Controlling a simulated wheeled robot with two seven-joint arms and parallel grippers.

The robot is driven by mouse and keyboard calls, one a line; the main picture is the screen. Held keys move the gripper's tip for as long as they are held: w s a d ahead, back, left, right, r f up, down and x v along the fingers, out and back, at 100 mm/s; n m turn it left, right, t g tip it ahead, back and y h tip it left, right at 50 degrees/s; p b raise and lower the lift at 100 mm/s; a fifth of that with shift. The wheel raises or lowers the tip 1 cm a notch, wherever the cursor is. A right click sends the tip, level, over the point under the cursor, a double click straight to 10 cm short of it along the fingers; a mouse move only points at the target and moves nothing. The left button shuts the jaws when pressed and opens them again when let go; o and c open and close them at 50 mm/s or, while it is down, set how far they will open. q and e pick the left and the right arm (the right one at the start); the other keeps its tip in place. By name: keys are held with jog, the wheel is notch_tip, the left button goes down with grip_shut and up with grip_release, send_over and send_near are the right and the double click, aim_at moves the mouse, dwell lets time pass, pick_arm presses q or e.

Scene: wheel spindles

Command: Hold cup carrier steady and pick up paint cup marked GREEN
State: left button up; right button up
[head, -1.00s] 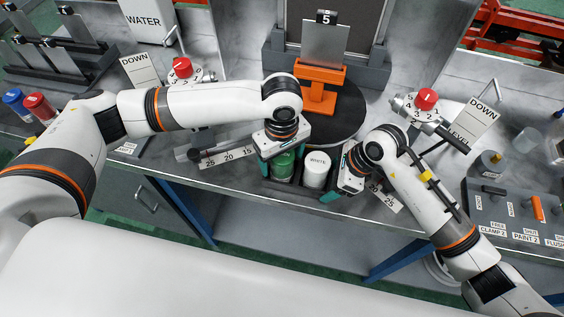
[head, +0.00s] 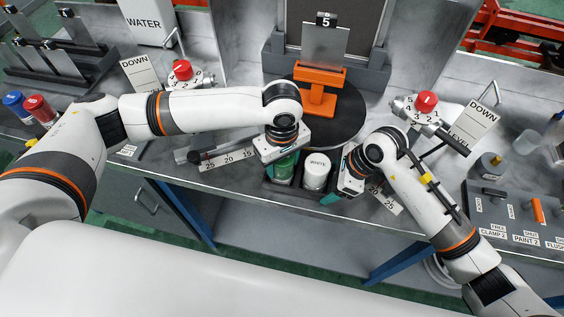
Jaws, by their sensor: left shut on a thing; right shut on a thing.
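The dark cup carrier (head: 296,192) stands at the front edge of the bench. The green paint cup (head: 285,172) is at its left side, mostly covered by my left gripper (head: 281,168), which is shut on it from above. I cannot tell whether the cup is clear of the carrier floor. A white cup labelled WHITE (head: 316,174) stands upright in the right part of the carrier. My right gripper (head: 333,192) is shut on the carrier's right end. Its fingertips are partly hidden.
Behind the carrier is a dark round turntable (head: 345,118) with an orange stand (head: 319,92) holding a grey plate. Spindle clamps with red knobs (head: 426,102) stand either side. Blue and red cups (head: 38,106) are far left. A labelled switch panel (head: 515,212) is at right.

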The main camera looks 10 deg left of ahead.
pick_arm(q)
notch_tip(320, 180, up, 10)
jog(key=shift+f, duration=0.1)
pick_arm(e)
jog(key=o, duration=1.1)
jog(key=shift+r, duration=0.1)
jog(key=v, duration=1.2)
